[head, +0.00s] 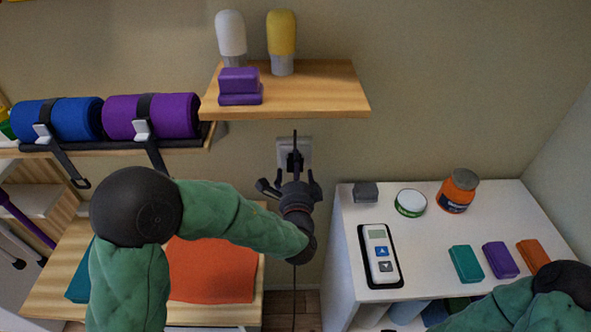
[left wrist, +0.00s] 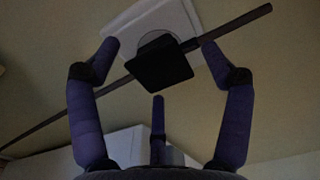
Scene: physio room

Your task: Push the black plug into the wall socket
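The black plug (head: 294,160) is at the white wall socket (head: 283,147) under the wooden shelf. In the left wrist view the square plug (left wrist: 161,66) covers part of the round recess of the socket plate (left wrist: 178,12). How deep the plug sits cannot be told. A dark cord (left wrist: 45,132) runs slantwise past it. My left gripper (head: 289,182) is just below and in front of the plug. Its fingers are spread, with one on each side of the plug and a third below, and nothing is visibly gripped. My right gripper is out of view; only its arm shows at bottom right.
The wooden shelf (head: 330,92) juts out above the socket, carrying two bottles and purple blocks (head: 240,87). A white cabinet (head: 430,238) stands right of the socket with a remote-like device (head: 380,254), jars and coloured blocks. Rolled mats (head: 152,116) hang at left.

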